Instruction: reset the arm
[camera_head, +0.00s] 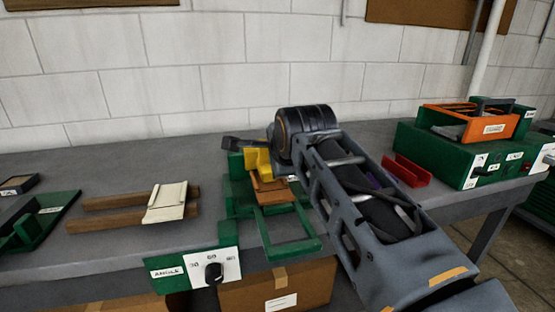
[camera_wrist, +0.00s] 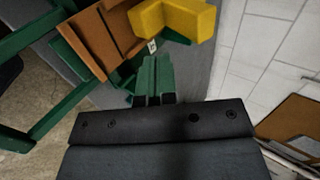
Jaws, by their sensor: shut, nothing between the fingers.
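My arm reaches over the workbench (camera_head: 120,240) from the lower right in the head view. My gripper (camera_wrist: 153,98) shows in the wrist view as a wide dark block with short fingers close together, shut and empty. In the head view its end is partly hidden behind my wrist, above a green fixture (camera_head: 290,250). The fixture holds a brown piece (camera_head: 272,190) and a yellow block (camera_head: 257,161). In the wrist view the brown piece (camera_wrist: 105,40) and the yellow block (camera_wrist: 172,20) lie beyond the fingers. I cannot tell whether the gripper touches the fixture.
A red channel piece (camera_head: 406,171) and a green control box (camera_head: 440,150) with an orange frame (camera_head: 485,124) stand right of my arm. Wooden strips with a cream piece (camera_head: 168,203) lie left. An angle dial panel (camera_head: 213,268) is at the front edge. A block wall (camera_head: 240,75) stands behind.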

